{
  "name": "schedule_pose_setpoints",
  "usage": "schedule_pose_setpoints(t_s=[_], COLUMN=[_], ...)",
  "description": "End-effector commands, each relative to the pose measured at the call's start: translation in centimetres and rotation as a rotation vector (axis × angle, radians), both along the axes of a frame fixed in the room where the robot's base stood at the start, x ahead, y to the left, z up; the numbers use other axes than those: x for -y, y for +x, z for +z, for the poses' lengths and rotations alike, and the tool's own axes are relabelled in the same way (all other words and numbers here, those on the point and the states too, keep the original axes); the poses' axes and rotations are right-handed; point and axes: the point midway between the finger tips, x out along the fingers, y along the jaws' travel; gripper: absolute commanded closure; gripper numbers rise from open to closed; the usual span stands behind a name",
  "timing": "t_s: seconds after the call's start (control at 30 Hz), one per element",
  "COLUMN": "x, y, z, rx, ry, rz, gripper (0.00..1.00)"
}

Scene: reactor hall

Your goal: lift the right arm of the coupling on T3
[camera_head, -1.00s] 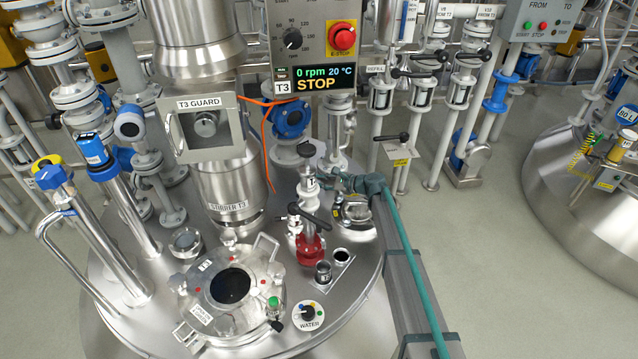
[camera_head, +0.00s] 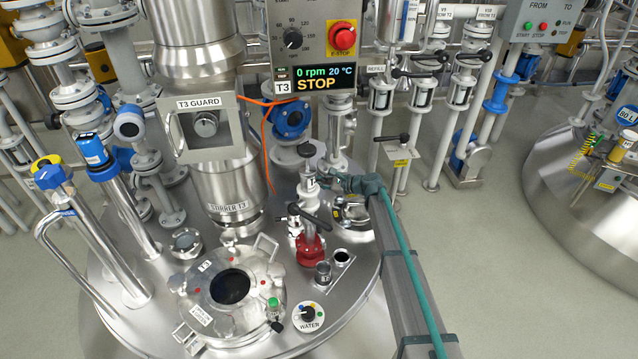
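A low silver fitting (camera_head: 350,215), which looks like the coupling, stands on the T3 lid right of a red-based valve. My gripper (camera_head: 338,183) is at the far end of the arm, just above and behind the fitting, close to the valve's stem. Whether it touches anything cannot be seen. Its fingers are too small and hidden to show whether they are open.
The red-based valve (camera_head: 310,245) with a black lever stands close on the left. An open manhole (camera_head: 232,288), a small cup (camera_head: 323,272) and a water knob (camera_head: 308,315) are on the lid. The T3 display (camera_head: 317,79) reads STOP.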

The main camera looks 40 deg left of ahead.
Motion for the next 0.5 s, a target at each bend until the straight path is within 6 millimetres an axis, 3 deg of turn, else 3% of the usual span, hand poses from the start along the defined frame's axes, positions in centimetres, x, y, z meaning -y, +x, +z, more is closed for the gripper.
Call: schedule_pose_setpoints(t_s=[0.5], x=[-0.29], y=[1.00], z=[0.27], rx=[0.312], ry=[0.120], rz=[-0.001], gripper=[1.00])
